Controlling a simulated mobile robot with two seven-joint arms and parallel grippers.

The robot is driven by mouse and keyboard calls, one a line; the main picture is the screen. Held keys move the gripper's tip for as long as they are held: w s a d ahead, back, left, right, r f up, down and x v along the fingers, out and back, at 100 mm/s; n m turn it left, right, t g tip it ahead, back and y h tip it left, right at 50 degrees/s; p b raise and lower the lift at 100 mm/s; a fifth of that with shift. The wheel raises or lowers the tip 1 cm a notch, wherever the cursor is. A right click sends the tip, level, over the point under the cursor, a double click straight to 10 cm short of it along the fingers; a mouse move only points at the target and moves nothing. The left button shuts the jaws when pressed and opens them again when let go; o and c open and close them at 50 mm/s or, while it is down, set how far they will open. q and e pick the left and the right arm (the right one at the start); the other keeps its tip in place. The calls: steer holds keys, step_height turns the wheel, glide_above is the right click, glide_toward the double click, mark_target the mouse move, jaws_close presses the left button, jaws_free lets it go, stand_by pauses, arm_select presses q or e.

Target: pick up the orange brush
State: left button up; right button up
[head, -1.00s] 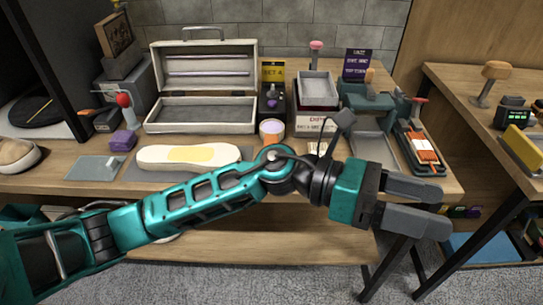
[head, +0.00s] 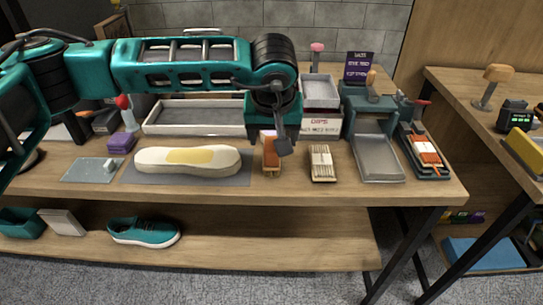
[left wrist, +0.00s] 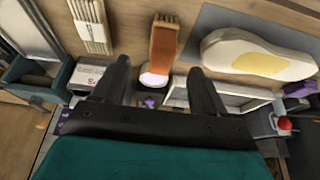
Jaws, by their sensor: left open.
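The orange brush (head: 271,160) is on the workbench (head: 430,188), right of the grey mat, and its upper part is partly covered by my gripper in the head view. In the left wrist view the brush (left wrist: 163,48) shows an orange body with a brownish bristle-like end at the top and a pale round thing at its lower end. My left gripper (left wrist: 160,67) is open, its two dark fingers apart on either side of the brush's lower end. I cannot tell whether they touch it. My right gripper is in neither view.
A cream shoe form (head: 150,160) lies on the grey mat (head: 243,178) left of the brush. A bundle of pale sticks (head: 321,163) lies close on its right, with a grey tray (head: 378,158) beyond. A teal sneaker (head: 145,232) sits on the lower shelf.

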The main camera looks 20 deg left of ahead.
mark_target(272, 153)
arm_select(q)
steer(key=x, duration=0.4)
steer(key=shift+w+f, duration=0.1)
steer(key=shift+f, duration=0.15)
steer(key=x, duration=0.5)
steer(key=shift+w+a, duration=0.25)
steer(key=c, duration=1.2)
steer(key=shift+o, duration=0.2)
steer(key=shift+r, duration=0.1)
step_height(272, 153, up, 20)
steer(key=shift+p, duration=0.35)
